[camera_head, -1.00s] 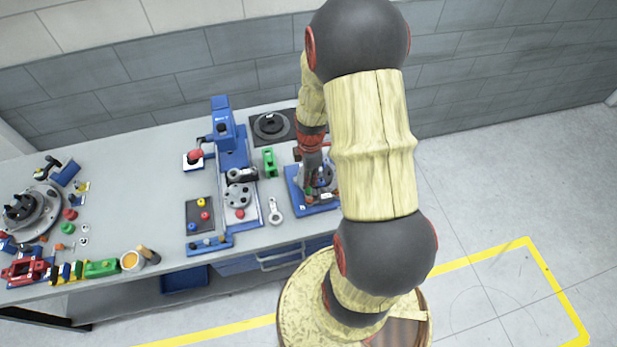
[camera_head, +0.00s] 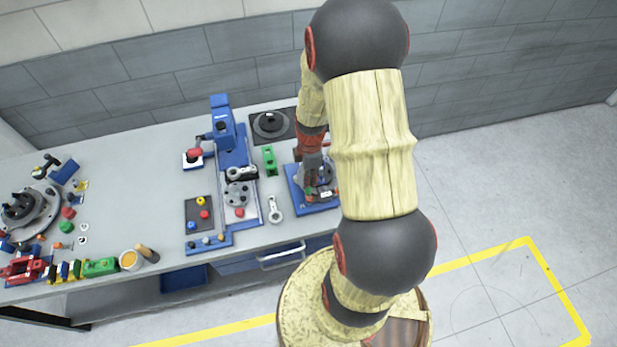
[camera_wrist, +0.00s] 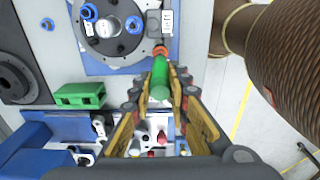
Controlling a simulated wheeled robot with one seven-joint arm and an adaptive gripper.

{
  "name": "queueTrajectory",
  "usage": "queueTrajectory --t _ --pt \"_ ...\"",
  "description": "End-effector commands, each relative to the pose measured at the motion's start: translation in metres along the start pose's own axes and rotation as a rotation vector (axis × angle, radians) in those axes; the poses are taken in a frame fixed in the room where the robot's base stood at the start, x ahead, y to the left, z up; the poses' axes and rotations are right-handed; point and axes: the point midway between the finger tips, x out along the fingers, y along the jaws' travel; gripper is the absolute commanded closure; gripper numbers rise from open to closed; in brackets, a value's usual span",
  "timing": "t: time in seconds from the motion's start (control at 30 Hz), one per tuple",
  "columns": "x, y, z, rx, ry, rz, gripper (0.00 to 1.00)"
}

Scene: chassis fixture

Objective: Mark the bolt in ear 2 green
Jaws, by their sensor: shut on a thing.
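My gripper (camera_wrist: 161,92) is shut on a green marker (camera_wrist: 160,78), a cylinder pointing away from the wrist. Its far end is at an orange-red part (camera_wrist: 160,51) by the edge of the fixture; I cannot tell whether they touch. The fixture is a grey round chassis part (camera_wrist: 112,40) on a blue plate (camera_wrist: 92,66), with blue-ringed spots and white labels (camera_wrist: 167,22) along its rim. I cannot read the ear numbers. In the head view my gripper (camera_head: 312,180) is low over the blue plate (camera_head: 297,200), and my arm hides part of it.
A green block (camera_wrist: 80,95) lies beside the plate, near a black disc base (camera_wrist: 15,82). In the head view a blue press (camera_head: 223,125) and a wrench-like part (camera_head: 275,208) stand left of the fixture.

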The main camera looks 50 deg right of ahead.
Motion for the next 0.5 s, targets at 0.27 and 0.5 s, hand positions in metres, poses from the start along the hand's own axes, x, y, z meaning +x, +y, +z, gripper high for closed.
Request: queueTrajectory --t 0.27,0.5 --pt "0.0003 -0.0002 0.0029 0.000 0.000 0.000 1.00" --pt "0.0007 -0.0005 0.0074 0.000 0.000 -0.001 1.00"
